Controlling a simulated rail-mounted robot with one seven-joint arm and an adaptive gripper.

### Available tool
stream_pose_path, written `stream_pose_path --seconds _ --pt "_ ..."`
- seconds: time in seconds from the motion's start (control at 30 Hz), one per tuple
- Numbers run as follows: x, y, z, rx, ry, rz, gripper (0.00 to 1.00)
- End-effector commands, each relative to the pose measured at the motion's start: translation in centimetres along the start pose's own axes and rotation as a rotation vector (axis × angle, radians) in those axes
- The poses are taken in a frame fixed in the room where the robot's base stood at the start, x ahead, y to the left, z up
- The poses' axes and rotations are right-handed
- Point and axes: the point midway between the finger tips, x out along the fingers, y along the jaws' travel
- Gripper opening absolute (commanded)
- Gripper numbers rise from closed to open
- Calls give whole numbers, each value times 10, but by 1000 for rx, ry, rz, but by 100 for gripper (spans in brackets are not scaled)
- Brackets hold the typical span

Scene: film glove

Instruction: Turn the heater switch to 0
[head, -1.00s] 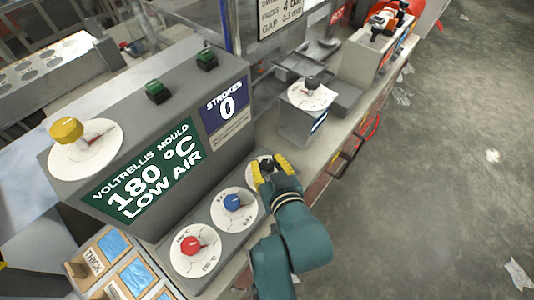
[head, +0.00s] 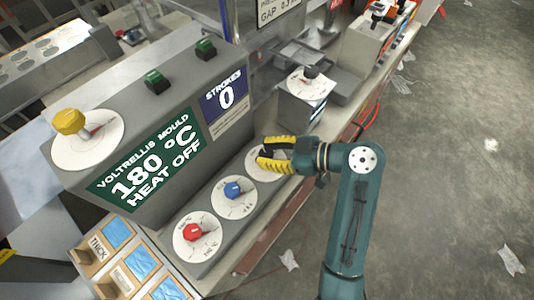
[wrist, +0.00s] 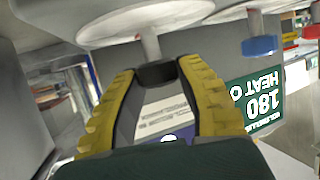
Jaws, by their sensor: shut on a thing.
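My gripper (head: 263,152), with yellow ribbed fingers, is shut on the black knob at the right end of the console's front row. In the wrist view the black knob (wrist: 157,73) sits between the fingertips, on a white stem and dial. That white dial (head: 262,174) is partly covered by the fingers in the head view, and the knob's pointer and dial marks are hidden. The console's green display (head: 150,165) reads "VOLTRELLIS MOULD 180 °C HEAT OFF".
A blue knob (head: 233,189) and a red knob (head: 194,231) on white dials stand next to it. A yellow knob (head: 69,121) and two green switches top the console. A grey box (head: 302,98) with a black-knobbed dial stands beyond. Open floor lies right.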

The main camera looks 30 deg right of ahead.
Motion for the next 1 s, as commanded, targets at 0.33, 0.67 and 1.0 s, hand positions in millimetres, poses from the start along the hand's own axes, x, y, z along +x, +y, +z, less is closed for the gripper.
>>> stream_pose_path --seconds 0.33,0.67,1.0 --pt "2 0 5 -79 -4 -213 1" --pt "3 -1 5 -109 -4 -291 1" --pt "3 -1 6 -109 -5 -296 1"
